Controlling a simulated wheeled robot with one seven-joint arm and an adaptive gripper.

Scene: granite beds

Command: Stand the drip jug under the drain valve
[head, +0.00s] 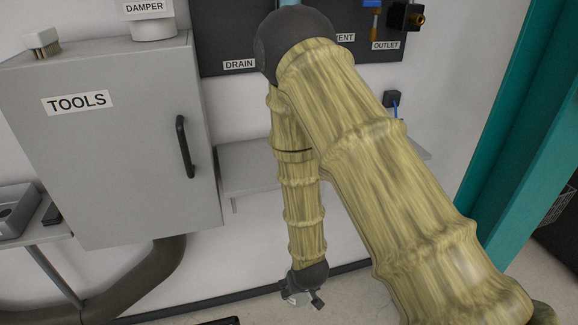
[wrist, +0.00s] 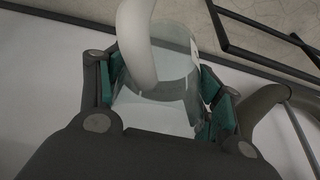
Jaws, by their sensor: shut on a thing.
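My gripper (wrist: 163,88) is shut on a clear, see-through jug (wrist: 178,72), with teal pads on either side of its wall. A thick white curved part, seemingly the handle, stands in front of the jug in the wrist view. In the head view my gripper (head: 303,297) hangs low near the floor, below the wall shelf, and the jug cannot be made out clearly there. The DRAIN label (head: 239,64) is on the dark wall panel. The drain valve itself is hidden behind my arm.
A grey shelf (head: 240,168) is fixed to the wall below the panel, partly behind my arm. A grey TOOLS cabinet (head: 110,140) stands left of it. A teal post (head: 515,120) rises at right. A thick hose (head: 165,275) curves below the cabinet.

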